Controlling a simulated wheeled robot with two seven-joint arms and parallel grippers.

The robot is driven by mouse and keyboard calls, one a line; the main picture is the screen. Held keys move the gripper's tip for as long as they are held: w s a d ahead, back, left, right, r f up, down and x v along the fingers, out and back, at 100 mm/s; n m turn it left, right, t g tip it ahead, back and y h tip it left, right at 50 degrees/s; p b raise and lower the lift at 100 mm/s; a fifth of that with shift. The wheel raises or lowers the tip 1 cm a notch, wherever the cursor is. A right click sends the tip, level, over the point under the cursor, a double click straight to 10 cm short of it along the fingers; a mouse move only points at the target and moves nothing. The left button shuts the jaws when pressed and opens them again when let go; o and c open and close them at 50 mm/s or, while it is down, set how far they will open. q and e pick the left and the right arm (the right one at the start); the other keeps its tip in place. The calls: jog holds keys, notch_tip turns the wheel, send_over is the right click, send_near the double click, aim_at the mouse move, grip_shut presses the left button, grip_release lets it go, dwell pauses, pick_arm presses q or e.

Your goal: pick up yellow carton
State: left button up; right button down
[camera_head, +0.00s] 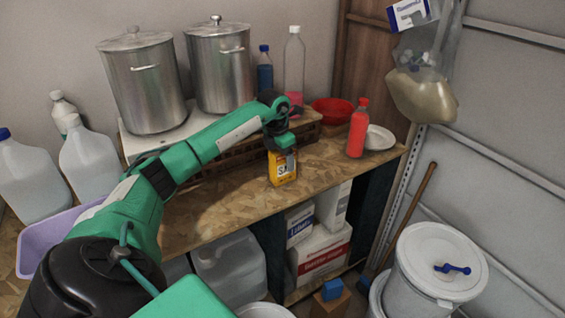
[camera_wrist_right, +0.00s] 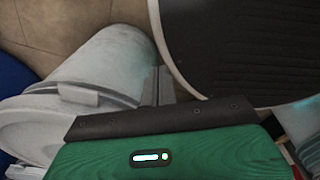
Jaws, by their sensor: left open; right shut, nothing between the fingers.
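The yellow carton (camera_head: 283,176) stands upright near the front edge of the wooden bench (camera_head: 220,205) in the head view. Its front has dark lettering and a white patch. My left gripper (camera_head: 285,151) is directly above the carton, pointing down and open, and hides the carton's top. I cannot tell whether its fingers touch the carton. My right gripper (camera_wrist_right: 165,122) shows at the bottom of the right wrist view, shut with nothing held. The carton is not in that view.
A red bottle (camera_head: 358,128), a white plate (camera_head: 379,138) and a red bowl (camera_head: 333,110) stand right of the carton. Two steel pots (camera_head: 146,88) and a wooden crate (camera_head: 229,160) are behind my left arm. A white bucket (camera_head: 435,265) stands at lower right. Bench space beside the carton is clear.

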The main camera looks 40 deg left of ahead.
pick_arm(q)
jog(key=shift+w+f, duration=0.2)
jog(key=shift+f, duration=0.9)
pick_arm(e)
jog(key=shift+s+a+r, duration=0.2)
jog(key=shift+s+r, duration=0.25)
pick_arm(q)
jog(key=c, duration=1.3)
pick_arm(e)
jog(key=shift+d, duration=0.1)
pick_arm(q)
jog(key=shift+o, duration=0.2)
